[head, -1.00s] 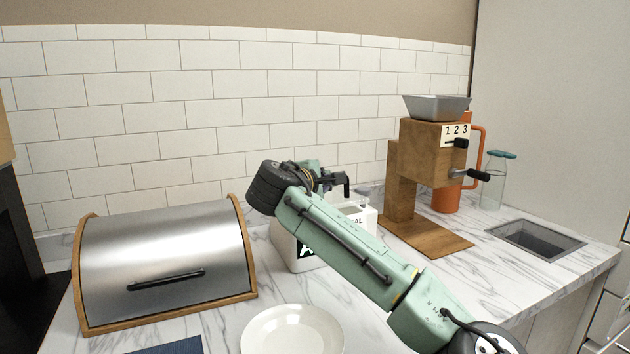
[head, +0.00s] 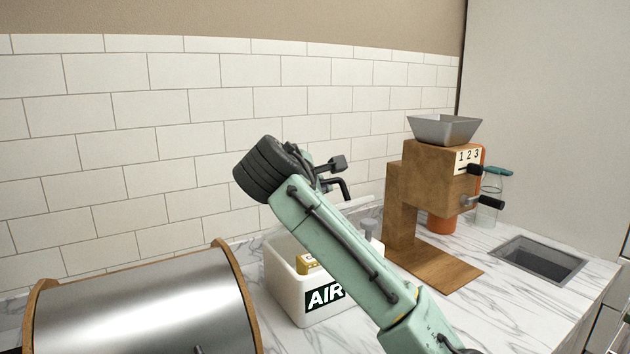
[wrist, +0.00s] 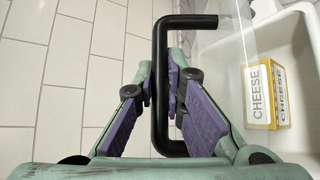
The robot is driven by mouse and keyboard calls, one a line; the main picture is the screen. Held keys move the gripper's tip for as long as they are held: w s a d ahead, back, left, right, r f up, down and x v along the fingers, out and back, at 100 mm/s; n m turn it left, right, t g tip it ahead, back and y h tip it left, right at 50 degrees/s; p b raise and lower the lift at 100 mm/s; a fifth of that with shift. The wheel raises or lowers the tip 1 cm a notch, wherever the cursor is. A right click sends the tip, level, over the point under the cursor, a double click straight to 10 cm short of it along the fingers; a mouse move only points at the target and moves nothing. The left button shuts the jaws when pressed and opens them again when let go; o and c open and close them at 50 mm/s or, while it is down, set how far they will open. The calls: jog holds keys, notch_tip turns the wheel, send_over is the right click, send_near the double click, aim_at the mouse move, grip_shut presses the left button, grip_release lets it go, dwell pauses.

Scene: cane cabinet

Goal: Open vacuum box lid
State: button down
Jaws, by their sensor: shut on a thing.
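The white vacuum box (head: 318,317), marked AIR, stands on the counter behind my arm. A yellow-and-white cheese pack (head: 306,263) shows inside it, and also in the wrist view (wrist: 266,95). My gripper (wrist: 161,85) is shut on the middle of a black C-shaped handle (wrist: 190,21). The handle also shows in the head view (head: 343,184), above and apart from the box body. A faint clear panel (wrist: 236,45), seemingly the lid, lies beside the handle in the wrist view. My arm hides the box's right part and most of the lid.
A steel bread box (head: 140,310) with wooden ends stands at the left. A wooden grinder (head: 425,185) stands just right of my arm, with an orange jug (head: 441,225) and a glass bottle (head: 489,210) behind. A sunken basin (head: 540,258) is at the right. The tiled wall is close behind.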

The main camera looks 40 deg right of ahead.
dwell(0.4)
jog(key=c, duration=1.7)
grip_release()
jog(key=shift+o, duration=0.2)
jog(key=v, duration=1)
jog(key=shift+a+r, duration=0.25)
jog(key=shift+r, duration=0.1)
jog(key=shift+s+a+r, duration=0.15)
jog(key=shift+s+a, duration=0.2)
jog(key=shift+a, duration=0.25)
